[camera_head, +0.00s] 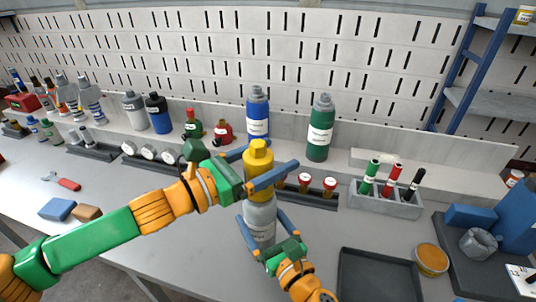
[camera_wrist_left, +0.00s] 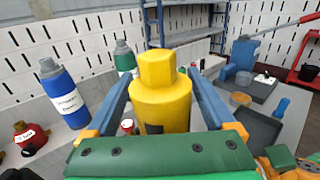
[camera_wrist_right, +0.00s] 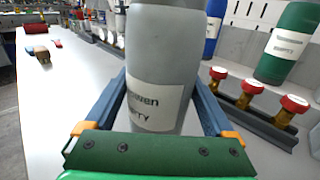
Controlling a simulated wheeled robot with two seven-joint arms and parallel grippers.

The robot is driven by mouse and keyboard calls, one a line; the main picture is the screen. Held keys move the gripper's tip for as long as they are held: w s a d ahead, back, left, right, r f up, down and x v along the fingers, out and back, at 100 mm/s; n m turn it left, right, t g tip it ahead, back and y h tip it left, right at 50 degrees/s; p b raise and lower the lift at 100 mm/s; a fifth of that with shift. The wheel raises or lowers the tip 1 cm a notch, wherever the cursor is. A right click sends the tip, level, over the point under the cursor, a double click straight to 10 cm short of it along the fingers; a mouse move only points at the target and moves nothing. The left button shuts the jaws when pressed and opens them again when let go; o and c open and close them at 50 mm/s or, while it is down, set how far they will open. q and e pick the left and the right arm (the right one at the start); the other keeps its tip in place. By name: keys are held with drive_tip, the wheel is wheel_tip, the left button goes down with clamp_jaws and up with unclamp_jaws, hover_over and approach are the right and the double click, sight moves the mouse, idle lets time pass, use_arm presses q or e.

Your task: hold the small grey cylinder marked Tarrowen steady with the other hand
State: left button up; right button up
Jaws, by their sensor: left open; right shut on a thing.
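The small grey cylinder (camera_head: 260,222) stands upright on the table at the middle. Its label in the right wrist view (camera_wrist_right: 154,105) is partly hidden; I read "...rowen" and "EMPTY". A yellow cap (camera_head: 258,160) with a faceted top sits on it; it also shows in the left wrist view (camera_wrist_left: 160,98). My right gripper (camera_head: 259,214) is shut on the grey cylinder's body, one finger on each side. My left gripper (camera_head: 262,166) is open, its fingers on either side of the yellow cap. I cannot tell whether they touch it.
A blue cylinder (camera_head: 257,118) and a green cylinder (camera_head: 320,130) stand behind. A rack of red-topped brass valves (camera_head: 318,191) lies close to the right of the grey cylinder. A grey holder (camera_head: 386,202) with marker-like tubes and an empty dark tray (camera_head: 378,275) are further right.

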use_arm(q)
drive_tip(key=shift+s+d+m+g+h, duration=0.15)
drive_tip(key=shift+m+g+h, duration=0.15)
drive_tip(key=shift+m+g, duration=0.2)
drive_tip(key=m+g+h, duration=0.1)
drive_tip(key=m+g, duration=0.1)
drive_tip(key=shift+r+g, duration=0.1)
drive_tip(key=shift+g, duration=0.3)
drive_tip(key=m+g, duration=0.1)
drive_tip(key=g, duration=0.1)
drive_tip(key=s+m+g+h, duration=0.1)
drive_tip(key=m+g, duration=0.1)
drive_tip(key=g, duration=0.1)
drive_tip(key=shift+d, duration=0.15)
clamp_jaws()
drive_tip(key=n+t, duration=0.2)
drive_tip(key=t, duration=0.1)
drive_tip(key=n+t, duration=0.1)
drive_tip(key=t, duration=0.1)
drive_tip(key=shift+w+y, duration=0.25)
drive_tip(key=shift+y, duration=0.15)
drive_tip(key=shift+w+a+n+t+y, duration=0.2)
drive_tip(key=shift+n+t+y, duration=0.25)
drive_tip(key=shift+n+t, duration=0.4)
drive_tip(key=shift+w+a+n+t+y, duration=0.15)
drive_tip(key=shift+n+t+y, duration=0.4)
drive_tip(key=shift+t, duration=0.5)
drive_tip(key=shift+d, duration=0.1)
